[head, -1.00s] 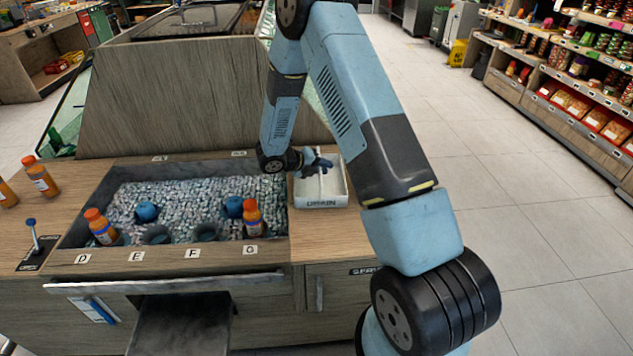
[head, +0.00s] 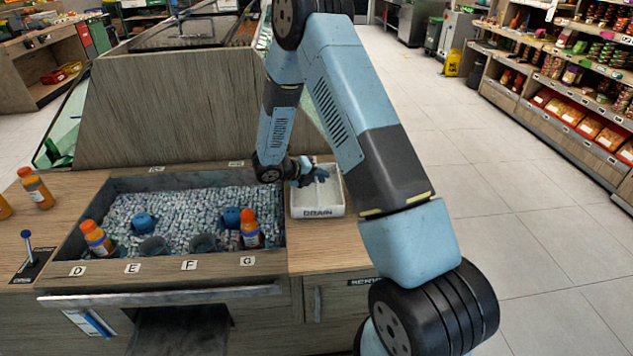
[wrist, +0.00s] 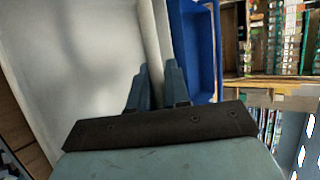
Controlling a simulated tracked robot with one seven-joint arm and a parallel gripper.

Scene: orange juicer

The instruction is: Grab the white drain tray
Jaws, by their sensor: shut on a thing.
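The white drain tray (head: 318,212), marked DRAIN on its front, sits on the counter right of the stone-filled bed in the head view. My gripper (head: 316,176) is at the tray, near its back in that view. In the wrist view, the pale tray (wrist: 75,70) fills the left side, and my gripper (wrist: 155,80) has its two dark blue fingers at the tray's upright wall. The fingers are shut on that wall. The exact contact at the fingertips is small in the head view.
The sunken bed (head: 180,212) left of the tray holds orange-capped bottles and blue round pieces. A wooden panel (head: 165,110) rises behind it. A blue bin (wrist: 195,50) is beside the tray in the wrist view. Open floor (head: 520,200) lies to the right.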

